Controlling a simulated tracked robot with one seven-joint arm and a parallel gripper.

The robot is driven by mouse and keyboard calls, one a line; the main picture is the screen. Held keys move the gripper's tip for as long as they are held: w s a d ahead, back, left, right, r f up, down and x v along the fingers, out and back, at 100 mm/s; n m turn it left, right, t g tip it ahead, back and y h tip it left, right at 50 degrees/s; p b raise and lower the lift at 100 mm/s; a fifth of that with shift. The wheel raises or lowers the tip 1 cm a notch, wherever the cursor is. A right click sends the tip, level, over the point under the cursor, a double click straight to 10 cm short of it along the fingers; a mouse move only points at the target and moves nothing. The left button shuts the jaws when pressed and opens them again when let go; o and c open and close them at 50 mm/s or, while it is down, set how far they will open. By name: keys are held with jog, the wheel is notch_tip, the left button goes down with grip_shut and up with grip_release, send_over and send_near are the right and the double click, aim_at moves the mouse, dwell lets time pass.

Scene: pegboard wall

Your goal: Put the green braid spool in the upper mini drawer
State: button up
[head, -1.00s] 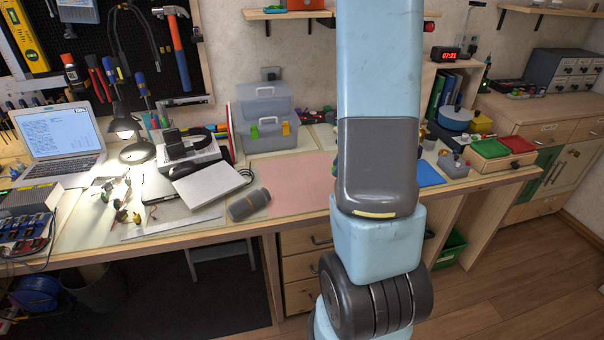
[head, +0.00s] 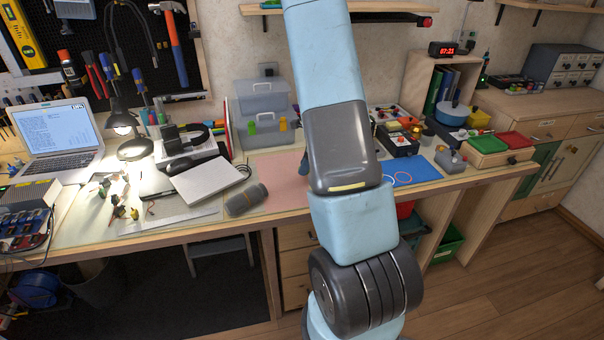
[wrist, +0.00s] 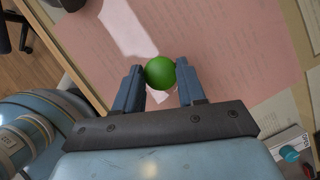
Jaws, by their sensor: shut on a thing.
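The green braid spool (wrist: 160,73) shows in the wrist view as a round green shape between the fingertips. My gripper (wrist: 160,80) is shut on it, over the pink mat (wrist: 225,35). In the head view my arm hides the spool and most of the gripper. A grey cabinet with several small drawers (head: 563,70) stands on the counter at the far right. I cannot tell from here which of its drawers is the upper mini drawer, and they look closed.
The pink mat (head: 272,178) is mostly clear. A blue mat (head: 410,172), a grey-lidded clear bin (head: 264,115) and red and green trays (head: 514,140) also stand on the worktops.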

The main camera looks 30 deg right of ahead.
jog(key=shift+w+a+f, duration=0.1)
jog(key=shift+w+f, duration=0.15)
jog(key=shift+f, duration=0.2)
jog(key=shift+w+f, duration=0.1)
jog(key=shift+f, duration=1.45)
jog(key=o, duration=1)
